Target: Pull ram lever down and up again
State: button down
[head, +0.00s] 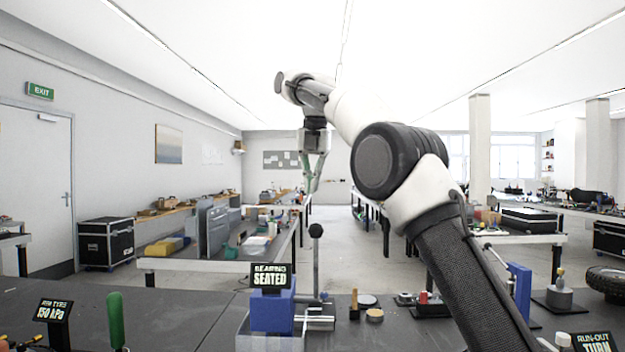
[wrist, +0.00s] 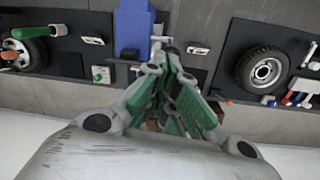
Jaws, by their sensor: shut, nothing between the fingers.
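The ram lever (head: 316,262) is a thin grey rod standing upright with a black ball knob (head: 316,231) on top. It rises beside a blue block (head: 272,312), which bears a sign (head: 270,276) reading "BEARING SEATED". My gripper (head: 312,190) hangs pointing down above the knob in the head view, fingers shut and empty. They look apart from the knob, though the distance in depth is hard to judge. In the wrist view the green-and-grey fingers (wrist: 172,52) are together and hide part of the bench near the blue block (wrist: 134,28); the knob cannot be made out there.
A blue upright part (head: 520,290) and a tyre (head: 606,281) are at the right. Small parts lie right of the lever. The air around the knob looks clear.

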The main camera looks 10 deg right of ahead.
jog(key=shift+w+d+r, duration=0.1)
jog(key=shift+w+r, duration=0.25)
jog(key=shift+r, duration=0.25)
